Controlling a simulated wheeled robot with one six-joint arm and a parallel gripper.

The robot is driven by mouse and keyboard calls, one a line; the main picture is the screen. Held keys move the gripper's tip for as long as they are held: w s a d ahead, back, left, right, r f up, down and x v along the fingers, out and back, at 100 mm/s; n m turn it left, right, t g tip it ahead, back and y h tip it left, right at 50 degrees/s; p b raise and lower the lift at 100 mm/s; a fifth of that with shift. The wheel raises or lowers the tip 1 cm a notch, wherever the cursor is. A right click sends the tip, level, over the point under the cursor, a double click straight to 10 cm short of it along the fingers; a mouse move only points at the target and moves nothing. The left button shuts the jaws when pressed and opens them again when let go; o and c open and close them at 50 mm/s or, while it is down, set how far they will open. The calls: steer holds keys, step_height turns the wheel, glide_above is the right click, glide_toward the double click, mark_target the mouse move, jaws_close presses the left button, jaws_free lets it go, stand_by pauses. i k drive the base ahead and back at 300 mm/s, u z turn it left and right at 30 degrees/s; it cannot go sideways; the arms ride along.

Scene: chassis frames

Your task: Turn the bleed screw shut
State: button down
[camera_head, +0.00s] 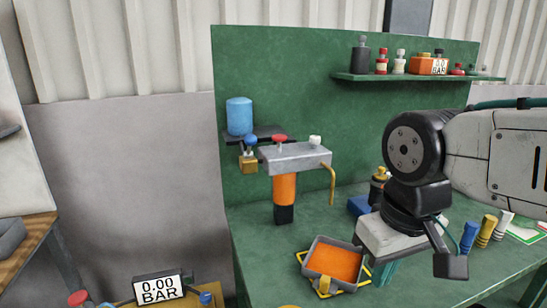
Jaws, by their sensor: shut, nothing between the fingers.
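A grey manifold block (296,157) stands out from the green back panel, with an orange and black cylinder (285,198) under it. On and beside its top are a red knob (280,139), a white knob (315,141) and a blue knob (251,140). I cannot tell which of these, if any, is the bleed screw. A bent yellow tube (332,185) hangs from the block's right end. My gripper (384,273) points down at the right, apart from the block, its teal fingers shut and empty. Its tips are partly hard to make out.
An orange-filled tray (334,262) sits on the green bench below the block, left of my gripper. A gauge reading 0.00 BAR (158,287) stands at lower left. Bottles (381,62) line the shelf. Small coloured cylinders (486,231) stand at right.

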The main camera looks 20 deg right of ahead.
mark_target(313, 139)
steer(key=u, duration=0.5)
steer(key=k, duration=1)
steer(key=z, duration=0.6)
steer(key=i, duration=1.2)
steer(key=u, duration=0.1)
